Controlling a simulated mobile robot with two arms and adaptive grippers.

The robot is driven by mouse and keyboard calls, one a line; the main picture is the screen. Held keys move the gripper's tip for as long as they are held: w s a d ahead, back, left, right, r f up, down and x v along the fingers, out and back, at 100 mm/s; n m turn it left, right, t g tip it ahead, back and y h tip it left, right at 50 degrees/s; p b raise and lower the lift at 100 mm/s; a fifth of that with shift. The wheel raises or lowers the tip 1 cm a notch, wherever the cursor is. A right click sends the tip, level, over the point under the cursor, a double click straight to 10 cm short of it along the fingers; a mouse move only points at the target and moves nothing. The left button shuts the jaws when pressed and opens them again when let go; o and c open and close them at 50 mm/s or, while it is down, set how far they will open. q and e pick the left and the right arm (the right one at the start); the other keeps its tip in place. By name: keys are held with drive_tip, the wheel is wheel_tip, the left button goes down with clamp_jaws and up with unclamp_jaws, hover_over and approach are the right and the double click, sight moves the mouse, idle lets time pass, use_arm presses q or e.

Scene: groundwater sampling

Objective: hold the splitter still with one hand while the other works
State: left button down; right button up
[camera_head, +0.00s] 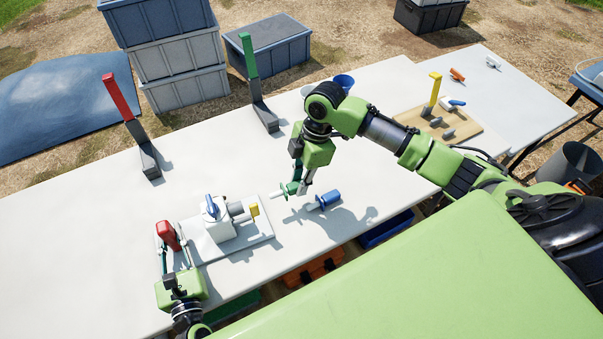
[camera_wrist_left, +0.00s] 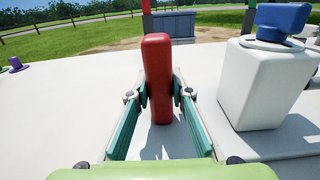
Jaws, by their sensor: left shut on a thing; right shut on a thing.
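The splitter (camera_head: 219,229) is a white block with a blue knob, a grey port with a yellow end on its right side, and a pale base plate. It also shows in the left wrist view (camera_wrist_left: 262,85). My left gripper (camera_head: 171,244) is shut on an upright red handle (camera_head: 167,234) left of the white block; the handle stands between the fingers in the left wrist view (camera_wrist_left: 157,70). Whether the handle joins the plate is hidden. My right gripper (camera_head: 296,190) is shut on a green-handled piece (camera_head: 289,188), right of the yellow end and apart from it.
A blue-handled piece (camera_head: 325,201) lies on the white table (camera_head: 90,230) just right of my right gripper. A red post (camera_head: 118,97) and a green post (camera_head: 249,56) stand at the back. A wooden board (camera_head: 462,140) with a yellow post is at the right.

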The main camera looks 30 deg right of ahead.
sight(278, 192)
drive_tip(key=shift+w+a, duration=0.2)
drive_tip(key=shift+a, duration=2.65)
drive_tip(key=shift+w+a, duration=0.2)
drive_tip(key=shift+a, duration=2.1)
drive_tip(key=o, duration=1)
drive_tip(key=shift+o, duration=0.2)
drive_tip(key=v, duration=1.2)
